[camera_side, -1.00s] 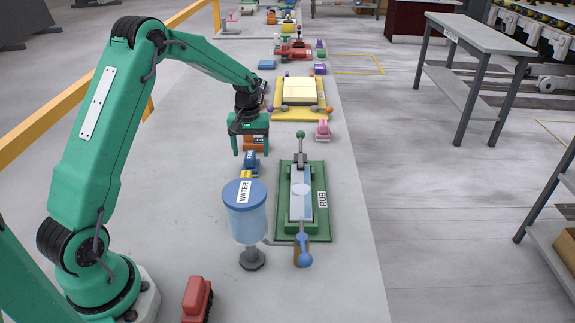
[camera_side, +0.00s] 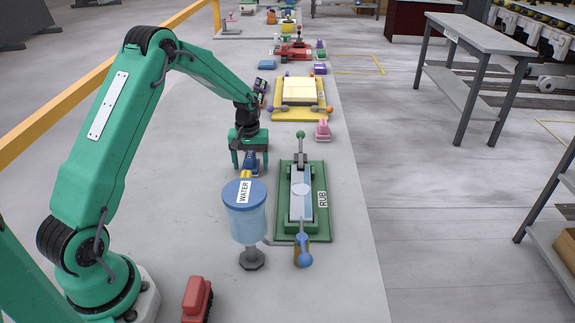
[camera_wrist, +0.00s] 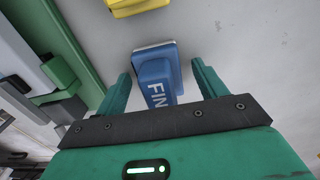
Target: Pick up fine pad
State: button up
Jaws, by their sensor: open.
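The fine pad is a blue block with white letters starting "FIN" (camera_wrist: 157,77), seen in the wrist view between my two green fingers. It also shows in the side view (camera_side: 251,163), just behind the blue water container. My gripper (camera_side: 249,166) is open above and around it, with a finger on each side in the wrist view (camera_wrist: 160,85). The lower part of the lettering is hidden by my gripper's body.
The water container (camera_side: 245,215) stands in front of the pad. The green rub station (camera_side: 286,225) lies to the right. The slab's left middle is clear.

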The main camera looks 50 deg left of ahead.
aim_at(250, 154)
jog(key=c, duration=1.1)
jog(key=shift+r, duration=0.1)
jog(key=shift+r, duration=0.8)
notch_tip(250, 154, up, 2)
jog(key=shift+r, duration=0.25)
jog(key=d+r, duration=0.2)
jog(key=d, duration=0.1)
jog(key=s+d+r, duration=0.1)
jog(key=d+r, duration=0.1)
jog(key=d, duration=0.2)
jog(key=s+d+r, duration=0.1)
jog(key=d+r, duration=0.1)
jog(key=d, duration=0.2)
jog(key=shift+s+d+r, duration=0.15)
jog(key=shift+d+r, duration=0.1)
jog(key=shift+r, duration=0.15)
